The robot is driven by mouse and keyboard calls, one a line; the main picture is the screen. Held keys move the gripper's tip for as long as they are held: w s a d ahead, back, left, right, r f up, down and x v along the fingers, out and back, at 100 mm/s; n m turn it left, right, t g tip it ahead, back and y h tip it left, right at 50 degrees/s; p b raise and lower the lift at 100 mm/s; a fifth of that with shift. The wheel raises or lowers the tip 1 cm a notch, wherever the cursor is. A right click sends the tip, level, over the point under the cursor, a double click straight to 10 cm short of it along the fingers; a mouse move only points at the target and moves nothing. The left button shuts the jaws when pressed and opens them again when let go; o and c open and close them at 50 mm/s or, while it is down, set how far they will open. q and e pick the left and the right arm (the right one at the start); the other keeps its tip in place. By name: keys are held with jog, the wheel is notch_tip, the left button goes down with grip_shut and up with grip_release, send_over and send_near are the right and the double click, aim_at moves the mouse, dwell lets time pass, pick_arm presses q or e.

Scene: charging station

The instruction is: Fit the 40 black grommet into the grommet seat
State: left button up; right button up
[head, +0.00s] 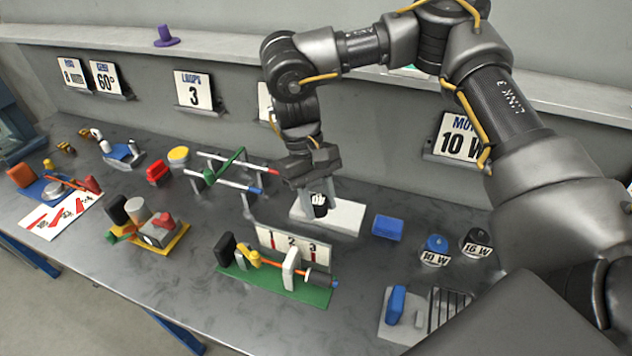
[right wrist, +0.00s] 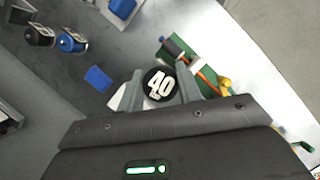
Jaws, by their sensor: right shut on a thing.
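My right gripper (head: 319,197) points down over a white block (head: 346,216) on the bench. It is shut on the black grommet (head: 319,205), which is mostly hidden by the fingers in the head view. In the right wrist view the round black grommet (right wrist: 159,86) shows a white 40 label, between the two grey fingertips (right wrist: 162,88). Part of the white block (right wrist: 121,98) shows beside the left finger there. The grommet appears above or at the block; I cannot tell whether they touch. Any opening in the block is hidden. My left gripper is not in view.
A blue block (head: 388,228) lies right of the white block, with blue 10 W (head: 436,250) and black 16 W (head: 477,243) pieces beyond. A green-based fixture (head: 280,283) stands in front. A rack with red- and blue-tipped rods (head: 228,181) stands to the left.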

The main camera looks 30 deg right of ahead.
pick_arm(q)
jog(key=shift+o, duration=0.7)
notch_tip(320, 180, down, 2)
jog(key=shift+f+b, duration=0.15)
jog(key=shift+b, duration=0.85)
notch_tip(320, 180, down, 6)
jog(key=b, duration=0.6)
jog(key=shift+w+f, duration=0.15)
pick_arm(e)
jog(key=w+d+f+n+t, duration=0.4)
jog(key=w+f+n, duration=0.4)
jog(key=n, duration=0.8)
jog(key=w+d+f+n+t, duration=0.5)
jog(key=w+f+n, duration=0.3)
jog(key=w+n, duration=0.4)
jog(key=n, duration=0.5)
jog(key=shift+w, duration=0.25)
jog(key=shift+w+d, duration=0.1)
jog(key=shift+f+b, duration=1.1)
jog(key=shift+f, duration=0.75)
jog(key=shift+f+b, duration=0.5)
jog(key=shift+f, duration=0.5)
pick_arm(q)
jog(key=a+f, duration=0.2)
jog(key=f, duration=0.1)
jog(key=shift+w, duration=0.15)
pick_arm(e)
jog(key=shift+f, duration=0.2)
